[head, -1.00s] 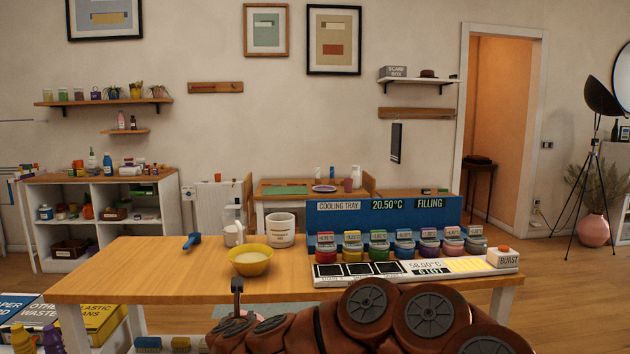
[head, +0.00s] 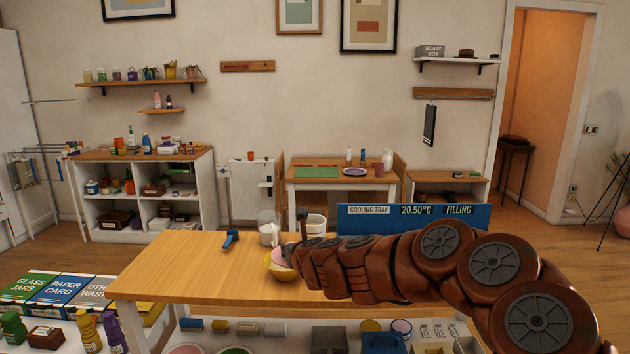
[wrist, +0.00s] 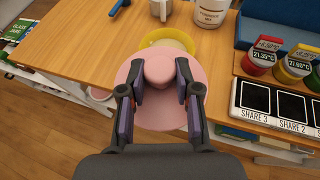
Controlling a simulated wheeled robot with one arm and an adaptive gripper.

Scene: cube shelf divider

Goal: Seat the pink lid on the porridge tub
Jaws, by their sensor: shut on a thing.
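My gripper (wrist: 160,68) is shut on the knob of the round pink lid (wrist: 189,110) in the wrist view. The lid overlaps the near part of a yellow bowl-shaped tub (wrist: 152,41) with pale contents; contact cannot be told. In the head view the lid (head: 279,254) shows at the yellow tub (head: 276,272), partly hidden by my arm. A white tub with a label (wrist: 209,12) stands behind; it also shows in the head view (head: 317,222). I cannot tell for sure which tub holds porridge.
A wooden table (head: 190,265) bears the tubs, with clear room at its left. A white jug (head: 268,234) and a blue-handled tool (head: 230,238) stand or lie behind. The blue cooling tray (head: 420,216) and small labelled jars (wrist: 264,55) are to the right.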

